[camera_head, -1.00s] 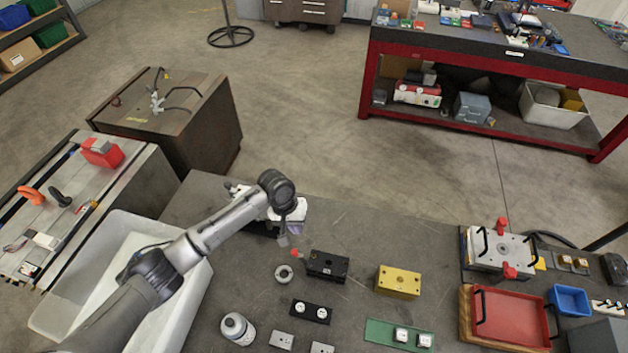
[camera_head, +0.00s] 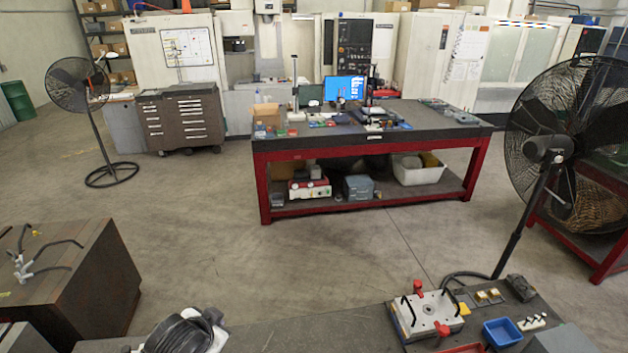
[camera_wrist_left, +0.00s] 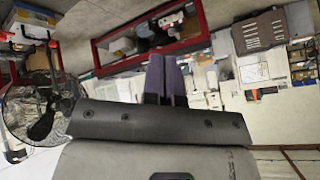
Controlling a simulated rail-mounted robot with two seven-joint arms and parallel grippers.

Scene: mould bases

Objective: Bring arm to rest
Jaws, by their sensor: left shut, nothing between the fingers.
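My left gripper shows in the left wrist view (camera_wrist_left: 165,78), with its two purple-grey fingers closed together and nothing between them. That view is tilted, and the fingers point out toward the room, away from any work table surface. In the head view, a dark rounded part of my arm shows at the bottom edge, left of centre, and the left gripper itself is out of sight there. My right arm and gripper do not show in either view.
The near table (camera_head: 345,328) shows only along its far edge. On it are a clamped fixture plate (camera_head: 428,312) with red knobs and a blue bin (camera_head: 501,332). A brown cabinet (camera_head: 75,275) stands at left. A red-framed bench (camera_head: 262,185) and a fan (camera_head: 570,130) stand beyond open floor.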

